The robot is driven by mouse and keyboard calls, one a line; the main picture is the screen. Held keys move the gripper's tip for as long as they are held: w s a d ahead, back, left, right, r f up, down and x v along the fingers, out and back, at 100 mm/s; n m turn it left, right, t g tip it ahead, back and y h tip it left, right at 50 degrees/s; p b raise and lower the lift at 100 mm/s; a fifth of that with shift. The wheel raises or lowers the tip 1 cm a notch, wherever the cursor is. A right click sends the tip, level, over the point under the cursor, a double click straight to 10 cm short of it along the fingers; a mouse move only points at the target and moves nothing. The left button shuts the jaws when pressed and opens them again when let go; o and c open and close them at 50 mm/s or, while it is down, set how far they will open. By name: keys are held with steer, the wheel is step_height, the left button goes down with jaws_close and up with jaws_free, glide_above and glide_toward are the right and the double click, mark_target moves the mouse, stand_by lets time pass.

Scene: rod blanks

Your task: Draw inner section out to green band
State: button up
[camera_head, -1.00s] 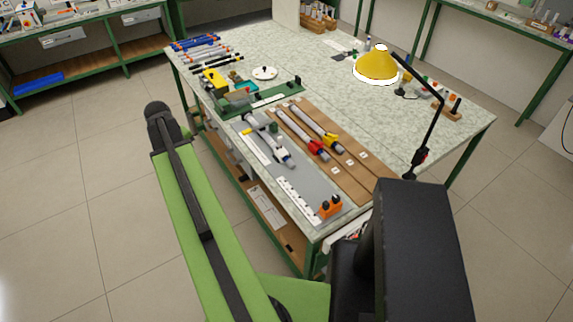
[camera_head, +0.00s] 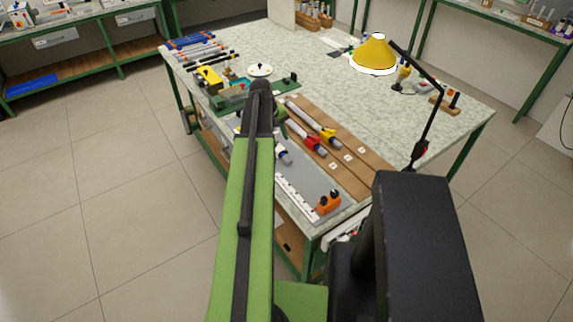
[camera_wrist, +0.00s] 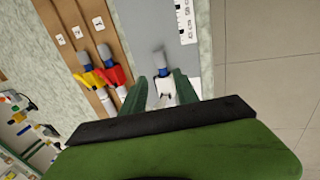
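A rod with a white collar (camera_wrist: 165,98) and a grey-blue end (camera_wrist: 161,63) lies on the grey mat in the wrist view. The green fingers of my gripper (camera_wrist: 161,92) are open, one on each side of this rod, with gaps visible; I cannot tell their height above it. In the head view the rod's near end (camera_head: 283,154) shows beside my arm, which hides most of the rod. No green band can be made out on it.
A red-collared rod (camera_head: 311,142) and a yellow-collared rod (camera_head: 325,131) lie on brown boards to the right. A white marked strip (camera_head: 294,192) and an orange block (camera_head: 328,202) are at the mat's near end. A yellow lamp (camera_head: 374,54) stands farther right.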

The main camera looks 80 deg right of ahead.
mark_target(287, 158)
steer(key=b+x, duration=1.1)
steer(key=x, duration=0.2)
steer(key=shift+f, duration=0.15)
jaws_close()
steer(key=shift+d, duration=0.1)
stand_by(0.5)
